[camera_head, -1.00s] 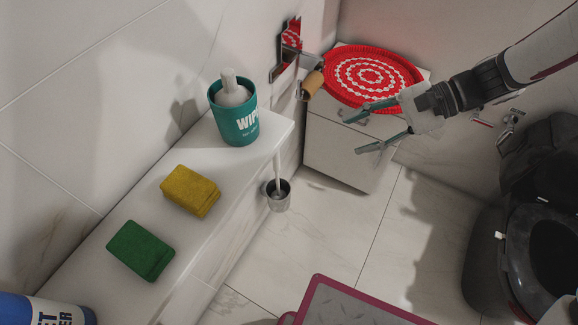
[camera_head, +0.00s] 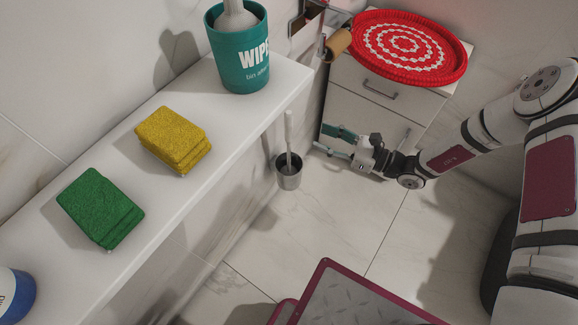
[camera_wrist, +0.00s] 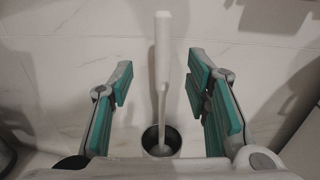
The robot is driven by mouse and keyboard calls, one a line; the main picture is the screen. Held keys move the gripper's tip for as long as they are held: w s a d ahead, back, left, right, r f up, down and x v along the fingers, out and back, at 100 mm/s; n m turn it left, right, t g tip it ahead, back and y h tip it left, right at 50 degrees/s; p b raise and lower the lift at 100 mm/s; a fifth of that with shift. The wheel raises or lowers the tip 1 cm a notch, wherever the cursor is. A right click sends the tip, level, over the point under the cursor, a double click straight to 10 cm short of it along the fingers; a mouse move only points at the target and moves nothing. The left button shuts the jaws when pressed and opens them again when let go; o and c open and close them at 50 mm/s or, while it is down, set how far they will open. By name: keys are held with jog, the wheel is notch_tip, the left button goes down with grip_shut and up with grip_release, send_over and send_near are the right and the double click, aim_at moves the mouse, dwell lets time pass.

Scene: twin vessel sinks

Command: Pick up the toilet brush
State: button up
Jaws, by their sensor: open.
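The toilet brush (camera_head: 289,140) has a white handle and stands upright in a small metal holder (camera_head: 288,176) on the floor, beside the white ledge. My gripper (camera_head: 328,142) is open and empty, to the right of the brush handle and apart from it. In the wrist view, the brush (camera_wrist: 161,70) shows between the two open teal-padded fingers of my gripper (camera_wrist: 163,95), farther off than they are. Its holder (camera_wrist: 161,139) shows below, partly cut off by the gripper body. The brush head is hidden inside the holder.
The white ledge (camera_head: 215,118) carries a teal wipes tub (camera_head: 240,60), a yellow sponge stack (camera_head: 174,139) and a green one (camera_head: 100,207). A drawer cabinet (camera_head: 370,105) with a red tray (camera_head: 410,46) stands behind my gripper. Tiled floor is clear around the holder.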

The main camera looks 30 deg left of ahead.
aim_at(289, 124)
jog(key=a+b, duration=0.1)
jog(key=a, duration=0.5)
jog(key=shift+s, duration=0.2)
jog(key=a, duration=0.1)
jog(key=a+b, duration=0.1)
jog(key=a, duration=0.3)
jog(key=shift+a+f, duration=0.25)
grip_shut()
